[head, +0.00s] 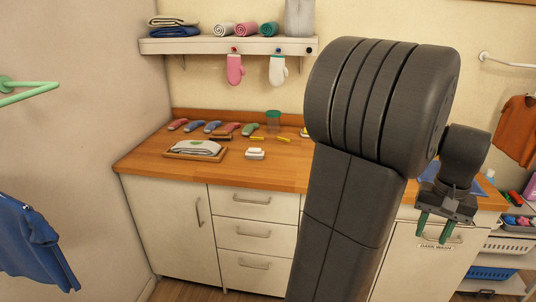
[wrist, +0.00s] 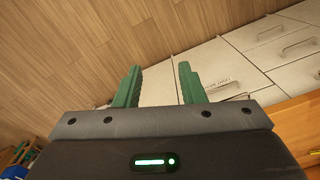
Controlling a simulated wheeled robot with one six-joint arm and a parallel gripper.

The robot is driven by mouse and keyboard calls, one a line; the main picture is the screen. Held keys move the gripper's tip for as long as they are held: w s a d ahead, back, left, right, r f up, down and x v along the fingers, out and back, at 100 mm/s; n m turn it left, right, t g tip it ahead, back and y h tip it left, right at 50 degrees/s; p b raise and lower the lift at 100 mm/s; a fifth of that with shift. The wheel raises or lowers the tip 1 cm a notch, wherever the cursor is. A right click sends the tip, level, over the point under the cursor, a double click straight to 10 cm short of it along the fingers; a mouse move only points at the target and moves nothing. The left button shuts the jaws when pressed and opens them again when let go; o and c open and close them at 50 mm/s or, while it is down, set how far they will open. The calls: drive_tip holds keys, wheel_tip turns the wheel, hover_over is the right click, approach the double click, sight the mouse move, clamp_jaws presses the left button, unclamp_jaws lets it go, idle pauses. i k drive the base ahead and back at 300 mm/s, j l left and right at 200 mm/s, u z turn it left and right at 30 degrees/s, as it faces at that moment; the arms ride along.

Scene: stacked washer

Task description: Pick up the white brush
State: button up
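A small white object (head: 255,154), which looks like the white brush, lies on the wooden counter (head: 280,174) near its front edge. It is too small in the head view for me to make out bristles. My gripper (head: 430,240) is well to the right of it, pointing down in front of the right-hand cabinets. Its two green fingers are apart with nothing between them, as the wrist view of the gripper (wrist: 160,72) also shows. The wrist view does not show the white object.
A tray (head: 185,155) with a folded cloth lies left of the white object. Several coloured brushes (head: 212,127) lie behind, near a green cup (head: 273,118). A shelf (head: 225,46) with towels and hanging mitts is above. My arm hides part of the counter.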

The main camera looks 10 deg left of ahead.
sight(256, 153)
drive_tip(key=i+j+u, duration=0.55)
drive_tip(key=i, duration=0.15)
drive_tip(key=i+u, duration=0.3)
drive_tip(key=i+j, duration=0.15)
drive_tip(key=i, duration=0.75)
